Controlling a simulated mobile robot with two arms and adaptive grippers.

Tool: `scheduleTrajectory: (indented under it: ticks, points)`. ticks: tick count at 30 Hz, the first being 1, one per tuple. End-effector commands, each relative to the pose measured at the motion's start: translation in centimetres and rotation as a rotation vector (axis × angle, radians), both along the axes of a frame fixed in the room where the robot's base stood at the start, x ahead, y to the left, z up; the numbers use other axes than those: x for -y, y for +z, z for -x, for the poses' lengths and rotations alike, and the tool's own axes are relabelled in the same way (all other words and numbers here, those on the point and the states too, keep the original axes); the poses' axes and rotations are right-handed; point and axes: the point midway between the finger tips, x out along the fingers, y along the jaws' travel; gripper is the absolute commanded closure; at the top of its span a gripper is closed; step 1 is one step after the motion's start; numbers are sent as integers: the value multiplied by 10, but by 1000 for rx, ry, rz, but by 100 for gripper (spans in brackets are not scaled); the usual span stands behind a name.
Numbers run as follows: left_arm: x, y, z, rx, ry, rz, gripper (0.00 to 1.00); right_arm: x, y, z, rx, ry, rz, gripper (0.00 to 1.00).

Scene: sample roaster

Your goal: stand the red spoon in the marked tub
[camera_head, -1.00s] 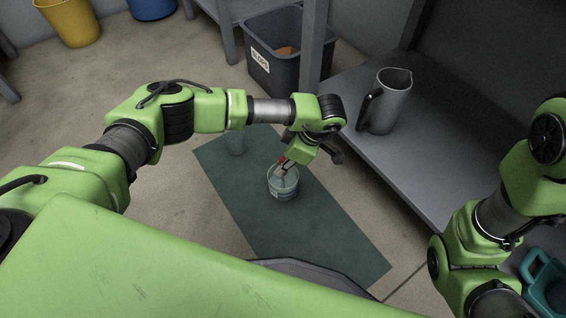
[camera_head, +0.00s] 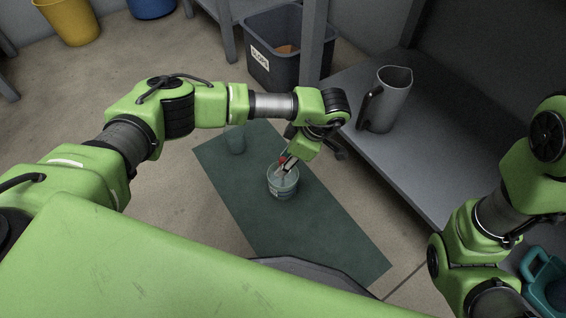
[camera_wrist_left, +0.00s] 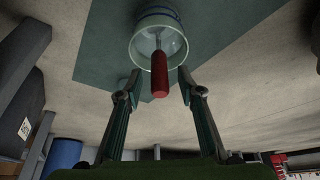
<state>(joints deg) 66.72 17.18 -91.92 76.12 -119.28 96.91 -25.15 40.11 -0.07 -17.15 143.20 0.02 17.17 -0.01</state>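The red spoon (camera_wrist_left: 160,75) stands tilted in a clear tub (camera_wrist_left: 144,56), its bowl end inside and its red handle sticking out above the rim. In the head view the tub (camera_head: 283,188) stands on the green mat with a pale label on its side, and a bit of the red handle (camera_head: 284,159) shows above it. My left gripper (camera_wrist_left: 160,83) is open, with one finger on each side of the handle and a visible gap to both. In the head view my left gripper (camera_head: 288,163) is just above the tub. My right gripper is out of view.
Another clear tub (camera_head: 235,140) stands on the mat (camera_head: 310,235) further back. A grey jug (camera_head: 388,103) stands on the grey shelf (camera_head: 430,150) to the right. A dark bin (camera_head: 270,60) labelled SLOPS is behind. A teal container (camera_head: 546,280) is at lower right.

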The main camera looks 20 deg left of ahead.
Motion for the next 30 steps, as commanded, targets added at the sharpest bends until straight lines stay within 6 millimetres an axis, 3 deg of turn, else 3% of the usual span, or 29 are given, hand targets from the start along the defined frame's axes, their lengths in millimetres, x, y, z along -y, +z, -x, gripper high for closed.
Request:
scheduleTrajectory:
  ticks: [9, 15, 30]
  points:
    - [27, 64, -3, 5, -3, 2, 65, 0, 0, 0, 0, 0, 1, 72]
    - [37, 89, -3, 2, -2, 0, 65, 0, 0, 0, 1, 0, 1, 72]
    - [40, 96, -2, 1, -2, 0, 65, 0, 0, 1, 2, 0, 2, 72]
